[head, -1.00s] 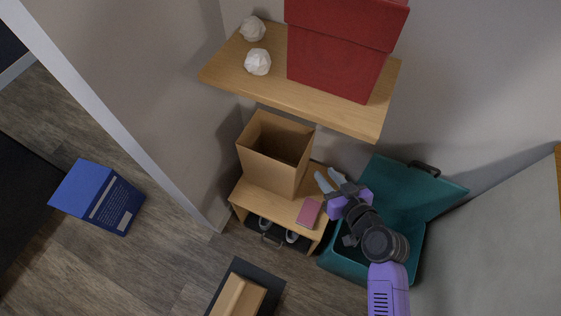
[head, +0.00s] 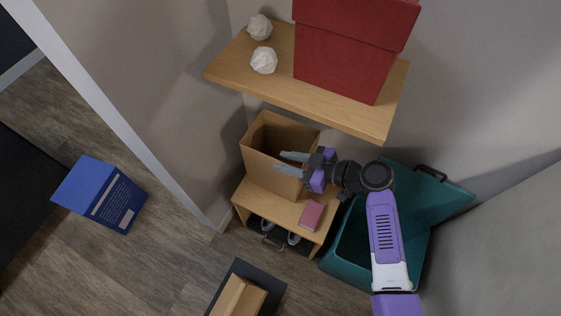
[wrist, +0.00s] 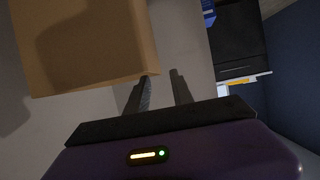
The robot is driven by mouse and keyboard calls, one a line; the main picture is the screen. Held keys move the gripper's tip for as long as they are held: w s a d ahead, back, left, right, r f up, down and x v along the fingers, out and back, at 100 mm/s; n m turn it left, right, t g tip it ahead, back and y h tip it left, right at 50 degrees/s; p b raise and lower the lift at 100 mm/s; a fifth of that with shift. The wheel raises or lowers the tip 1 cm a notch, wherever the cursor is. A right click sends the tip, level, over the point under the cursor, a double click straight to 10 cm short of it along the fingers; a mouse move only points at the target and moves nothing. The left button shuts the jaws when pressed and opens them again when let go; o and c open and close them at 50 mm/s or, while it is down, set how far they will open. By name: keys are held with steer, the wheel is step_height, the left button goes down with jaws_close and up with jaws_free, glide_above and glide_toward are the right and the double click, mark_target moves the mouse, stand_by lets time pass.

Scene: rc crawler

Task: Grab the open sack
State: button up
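The open sack (head: 262,165), a brown paper bag with its mouth facing up, stands upright on the small wooden stand. My gripper (head: 279,160) is level with the upper right part of the sack, its two grey fingers pointing left and overlapping the sack in the head view. The fingers are apart with nothing between them. In the wrist view the sack (wrist: 85,45) fills the upper left, its lower right corner by the left fingertip, and my gripper (wrist: 162,82) shows a gap between the fingers. I cannot tell whether a finger touches the sack.
The stand (head: 272,207) also bears a pink book (head: 311,215). An open teal case (head: 345,262) lies right of the stand. A blue box (head: 100,193) is on the floor at left.

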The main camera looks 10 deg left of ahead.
steer(key=x, duration=0.4)
steer(key=shift+w+a+f, duration=0.2)
steer(key=shift+w+f, duration=0.1)
steer(key=shift+w, duration=0.05)
jaws_close()
stand_by(1.1)
